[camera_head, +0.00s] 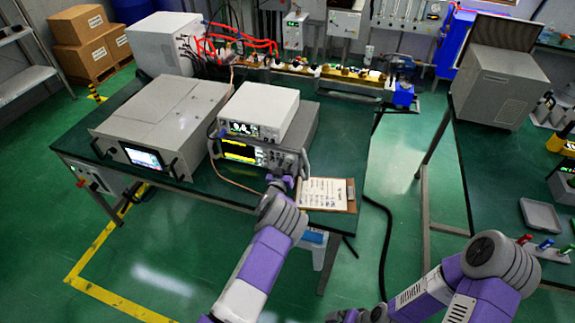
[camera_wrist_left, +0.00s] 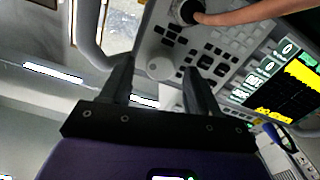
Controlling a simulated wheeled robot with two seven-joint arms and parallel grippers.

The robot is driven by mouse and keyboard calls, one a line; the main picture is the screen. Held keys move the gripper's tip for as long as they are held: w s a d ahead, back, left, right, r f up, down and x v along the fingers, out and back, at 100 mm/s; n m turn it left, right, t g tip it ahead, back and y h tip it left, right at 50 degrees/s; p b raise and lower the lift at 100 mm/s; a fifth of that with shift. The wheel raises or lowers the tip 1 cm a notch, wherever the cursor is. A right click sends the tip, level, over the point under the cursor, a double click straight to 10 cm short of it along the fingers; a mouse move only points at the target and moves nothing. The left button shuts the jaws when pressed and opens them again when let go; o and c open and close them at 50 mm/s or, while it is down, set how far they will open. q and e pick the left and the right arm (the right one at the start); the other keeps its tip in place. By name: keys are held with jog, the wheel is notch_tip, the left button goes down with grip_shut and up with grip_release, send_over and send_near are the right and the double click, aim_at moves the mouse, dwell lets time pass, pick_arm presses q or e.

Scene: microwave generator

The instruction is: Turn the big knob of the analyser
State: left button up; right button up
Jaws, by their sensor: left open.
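The analyser (camera_head: 243,153) stands on the green table and has a lit screen with a yellow trace. The screen (camera_wrist_left: 288,92) also shows at the right of the left wrist view. The big knob (camera_wrist_left: 160,68) is pale and round, on the panel beside the dark keys. My left gripper (camera_head: 279,183) is at the right part of the analyser's front. In the left wrist view my left gripper (camera_wrist_left: 158,65) is open, with one finger on each side of the knob. I cannot tell whether they touch it. My right arm (camera_head: 455,285) shows at lower right; its gripper is out of view.
A white instrument (camera_head: 260,110) sits on the analyser. A large grey unit (camera_head: 165,115) stands left of it. A clipboard (camera_head: 327,194) lies to the right, close to my left gripper. An orange cable (camera_wrist_left: 250,15) runs from a dark connector (camera_wrist_left: 187,11) near the knob.

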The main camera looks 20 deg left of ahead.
pick_arm(q)
jog(key=shift+w, duration=0.1)
jog(key=shift+c, duration=0.4)
jog(key=c, duration=1)
jog(key=shift+o, duration=0.2)
jog(key=shift+f, duration=0.1)
jog(key=m+b, duration=0.4)
jog(key=shift+d+f, duration=0.1)
jog(key=shift+m+b, duration=1.75)
jog(key=shift+m, duration=0.25)
jog(key=o, duration=1)
